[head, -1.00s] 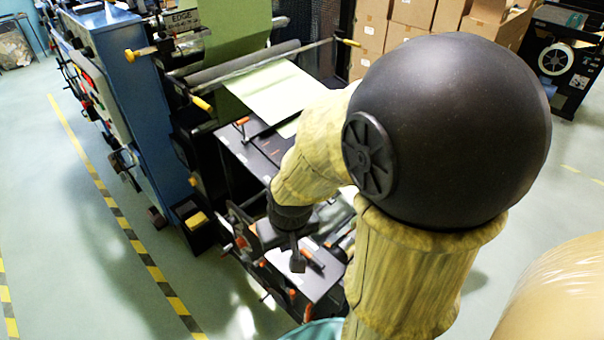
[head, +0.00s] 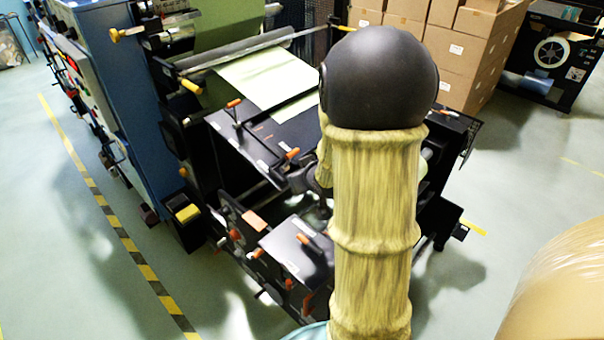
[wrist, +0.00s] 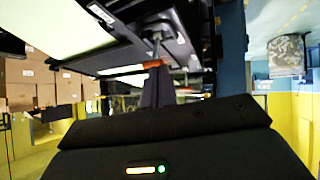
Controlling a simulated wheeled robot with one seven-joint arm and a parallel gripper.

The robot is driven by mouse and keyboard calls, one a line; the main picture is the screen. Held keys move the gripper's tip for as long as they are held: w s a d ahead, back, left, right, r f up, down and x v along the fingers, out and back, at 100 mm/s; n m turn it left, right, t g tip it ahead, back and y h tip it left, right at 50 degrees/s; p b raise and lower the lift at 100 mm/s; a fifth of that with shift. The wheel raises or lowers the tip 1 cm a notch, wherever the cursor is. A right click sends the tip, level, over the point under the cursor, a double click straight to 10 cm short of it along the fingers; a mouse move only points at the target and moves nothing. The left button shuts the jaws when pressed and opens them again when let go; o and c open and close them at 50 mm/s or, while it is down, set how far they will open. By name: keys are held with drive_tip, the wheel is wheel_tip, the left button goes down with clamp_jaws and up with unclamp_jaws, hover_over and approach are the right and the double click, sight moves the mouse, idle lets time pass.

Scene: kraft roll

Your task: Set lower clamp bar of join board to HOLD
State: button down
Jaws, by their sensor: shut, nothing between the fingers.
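The join board (head: 262,132) is a dark slanted board with pale sheet material over its upper part. An orange-tipped lever (head: 234,103) stands at its left side. Another orange handle (head: 292,153) is at its lower right corner, by the lower edge; I take it to belong to the lower clamp bar. My gripper (head: 298,178) is just below that handle, partly hidden behind my arm. In the wrist view my shut, dark fingers (wrist: 157,80) point at an orange handle (wrist: 153,64) on a dark stem. They look very close; contact cannot be told. The clamp's setting cannot be read.
A lower black panel with orange handles (head: 304,238) is below the board. The blue machine frame (head: 110,75) stands left, with yellow-black floor tape (head: 120,232) beside it. Cardboard boxes (head: 410,35) are stacked behind.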

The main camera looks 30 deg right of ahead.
drive_tip(key=w+d+f+n+t+y+b, duration=0.2)
drive_tip(key=w+d+f+t+b, duration=0.1)
drive_tip(key=d+f+t+b, duration=0.25)
drive_tip(key=s+d+f+n+t+y+b, duration=0.1)
drive_tip(key=s+d+f+t+y+b, duration=0.1)
drive_tip(key=s+d+y+b, duration=0.2)
drive_tip(key=shift+s+f+t+y+b, duration=0.4)
drive_tip(key=shift+s+y+b, duration=0.2)
drive_tip(key=shift+y+b, duration=0.25)
drive_tip(key=shift+d, duration=0.1)
drive_tip(key=p+x, duration=0.3)
drive_tip(key=x, duration=1.1)
drive_tip(key=shift+f, duration=0.1)
